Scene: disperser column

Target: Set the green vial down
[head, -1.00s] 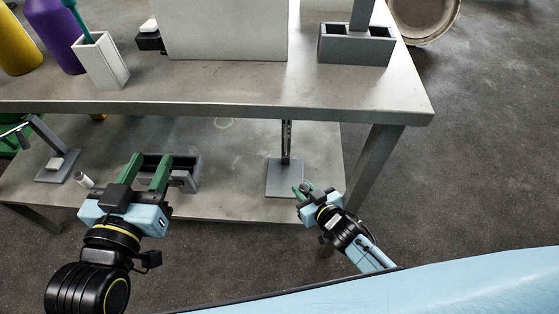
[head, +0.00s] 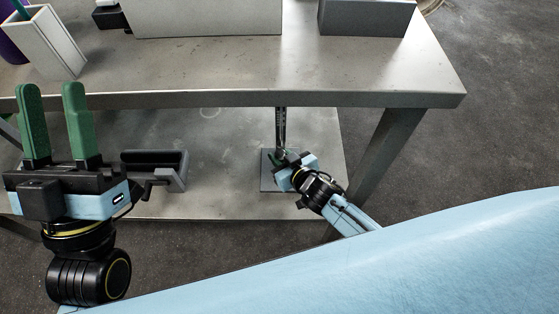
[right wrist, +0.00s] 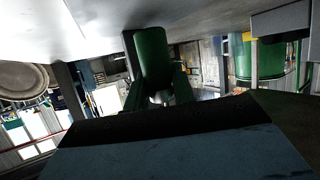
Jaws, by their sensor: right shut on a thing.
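The green vial (right wrist: 152,55) is an upright dark green cylinder in the right wrist view, with a pale lower end. My right gripper (right wrist: 158,88) is shut on it, a green finger at each side. In the head view my right gripper (head: 280,157) is low, at the lower shelf beside the grey stand (head: 267,181) with its dark upright post. The vial is too small and covered to make out clearly there. I cannot tell whether the vial touches anything. My left gripper (head: 54,122) is open and empty, its green fingers well apart, in front of the table at the left.
The metal table top (head: 215,70) overhangs the lower shelf (head: 225,150). A table leg (head: 380,150) stands right of my right gripper. A dark grey holder (head: 165,165) is on the shelf. A white box (head: 45,42) and a grey box (head: 366,18) stand on top.

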